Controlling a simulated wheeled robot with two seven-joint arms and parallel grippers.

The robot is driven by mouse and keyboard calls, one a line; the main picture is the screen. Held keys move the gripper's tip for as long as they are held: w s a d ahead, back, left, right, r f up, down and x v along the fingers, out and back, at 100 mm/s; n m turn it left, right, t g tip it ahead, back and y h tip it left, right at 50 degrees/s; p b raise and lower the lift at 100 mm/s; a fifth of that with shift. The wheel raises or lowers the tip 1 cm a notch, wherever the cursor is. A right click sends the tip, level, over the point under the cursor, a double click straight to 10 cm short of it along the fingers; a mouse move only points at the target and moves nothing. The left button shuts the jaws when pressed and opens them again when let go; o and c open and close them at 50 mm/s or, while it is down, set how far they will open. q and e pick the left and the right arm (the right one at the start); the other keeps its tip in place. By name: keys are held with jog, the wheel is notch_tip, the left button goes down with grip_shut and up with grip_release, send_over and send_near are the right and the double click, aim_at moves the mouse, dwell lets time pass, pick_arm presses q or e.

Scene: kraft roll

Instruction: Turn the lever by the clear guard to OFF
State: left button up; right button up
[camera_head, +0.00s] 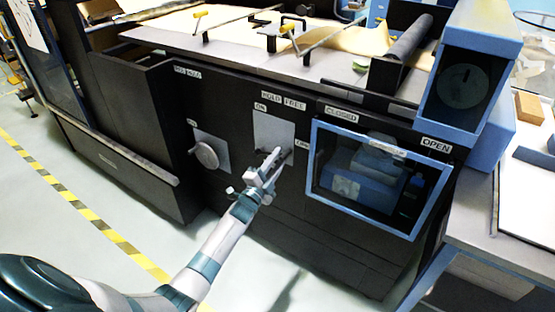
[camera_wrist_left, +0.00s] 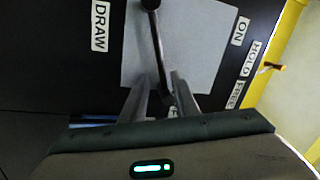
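The lever is a dark bar on a light grey plate (camera_head: 268,128) on the black machine front, left of the clear guard (camera_head: 340,187), a blue-framed window. In the left wrist view the lever (camera_wrist_left: 156,45) runs from its pivot at the top down between the fingers. My left gripper (camera_head: 278,153) is at the lever in the head view. In the wrist view its fingers (camera_wrist_left: 163,90) stand apart on both sides of the lever, with a gap visible. An ON label (camera_wrist_left: 240,31) and a DRAW label (camera_wrist_left: 100,26) flank the plate. My right gripper is out of view.
A round grey knob (camera_head: 207,154) on its own plate lies left of the lever. CLOSED (camera_head: 341,114) and OPEN (camera_head: 435,145) labels sit above the guard. Rods and small handles stand on the machine top. The floor in front is clear, with a yellow-black stripe (camera_head: 90,212).

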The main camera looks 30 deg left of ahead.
pick_arm(q)
jog(key=shift+r, duration=0.1)
